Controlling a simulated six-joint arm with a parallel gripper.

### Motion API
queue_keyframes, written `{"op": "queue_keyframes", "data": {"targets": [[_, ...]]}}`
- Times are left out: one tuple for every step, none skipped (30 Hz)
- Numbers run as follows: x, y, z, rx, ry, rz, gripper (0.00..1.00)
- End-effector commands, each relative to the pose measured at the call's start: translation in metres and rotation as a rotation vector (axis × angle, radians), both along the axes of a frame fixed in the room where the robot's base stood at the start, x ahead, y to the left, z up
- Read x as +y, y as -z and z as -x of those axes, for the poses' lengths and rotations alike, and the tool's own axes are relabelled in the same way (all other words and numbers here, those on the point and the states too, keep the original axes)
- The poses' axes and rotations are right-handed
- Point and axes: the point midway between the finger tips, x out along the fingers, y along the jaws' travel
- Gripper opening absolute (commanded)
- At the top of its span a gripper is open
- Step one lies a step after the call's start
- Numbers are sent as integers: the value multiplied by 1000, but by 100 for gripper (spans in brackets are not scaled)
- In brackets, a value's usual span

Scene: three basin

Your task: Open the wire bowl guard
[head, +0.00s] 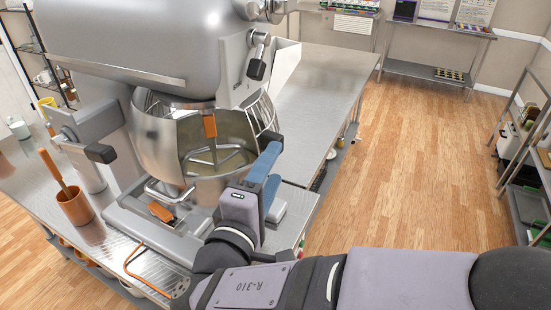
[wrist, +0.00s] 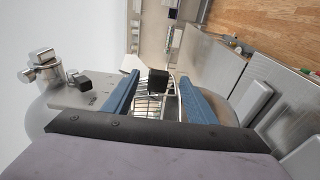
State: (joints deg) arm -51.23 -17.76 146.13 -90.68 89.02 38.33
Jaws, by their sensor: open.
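The wire bowl guard (head: 262,112) shows as curved bars at the right side of the mixer's steel bowl (head: 158,140). No bars show across the front of the bowl, where the beater and its contents are visible. A black knob (wrist: 158,82) stands by the guard's wires (wrist: 148,106) in the wrist view. My gripper (head: 275,160) is open, at the right of the bowl close to the guard. In the wrist view, its blue fingers (wrist: 158,76) lie on either side of the knob, with gaps visible. Contact with the knob cannot be told.
The big grey mixer head (head: 140,45) overhangs the bowl. A lever with a black grip (head: 256,70) projects from its right side. A copper-coloured crock (head: 75,207) with a utensil stands at the left. The steel counter (head: 325,85) behind is largely clear.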

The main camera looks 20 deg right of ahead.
Motion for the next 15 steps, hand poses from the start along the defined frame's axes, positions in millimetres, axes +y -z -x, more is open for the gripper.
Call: {"op": "queue_keyframes", "data": {"targets": [[3,0,3,0,-4,0,52],[4,0,4,0,-4,0,52],[5,0,6,1,-2,1,52],[6,0,7,1,-1,1,52],[6,0,8,1,-1,0,52],[7,0,9,1,-1,1,52],[7,0,10,1,-1,1,52],[8,0,10,1,-1,1,52],[8,0,11,1,0,2,52],[8,0,11,1,0,2,52],[8,0,11,1,1,2,52],[8,0,11,1,1,2,52],[8,0,11,1,1,2,52],[8,0,11,1,1,2,52],[8,0,11,1,1,2,52]]}}
